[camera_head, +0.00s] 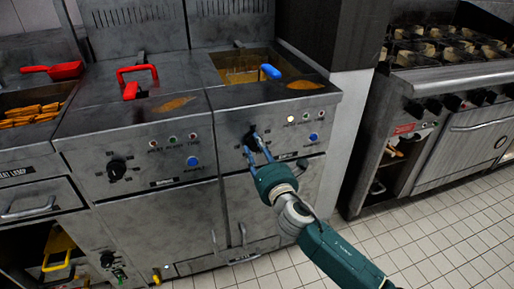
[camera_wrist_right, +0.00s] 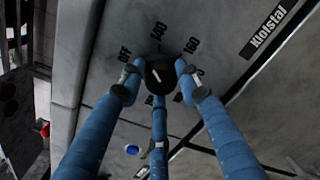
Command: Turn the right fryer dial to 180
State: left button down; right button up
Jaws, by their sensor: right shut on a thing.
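The right fryer dial (camera_head: 250,136) is a black knob on the front panel of the right fryer (camera_head: 225,125). The pointer's exact setting cannot be told. My right gripper (camera_head: 256,148) has its blue fingers shut around the dial, also seen in the right wrist view (camera_wrist_right: 160,88). My left gripper is not in view.
The left fryer dial (camera_head: 116,169) is on the neighbouring panel. Above are a red-handled basket (camera_head: 137,76) and a blue handle (camera_head: 271,72) at the oil well. A blue button (camera_head: 314,137) sits right of the dial. A stove (camera_head: 450,95) stands right; tiled floor is clear.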

jog(key=shift+w+d+r, duration=0.15)
jog(key=shift+d+r, duration=0.05)
jog(key=shift+r, duration=0.25)
jog(key=o, duration=1.2)
jog(key=shift+c, duration=0.2)
jog(key=shift+f, duration=0.2)
jog(key=shift+a, duration=0.1)
jog(key=shift+f, duration=0.1)
jog(key=shift+s, duration=0.4)
jog(key=v, duration=1.1)
jog(key=shift+c, duration=0.3)
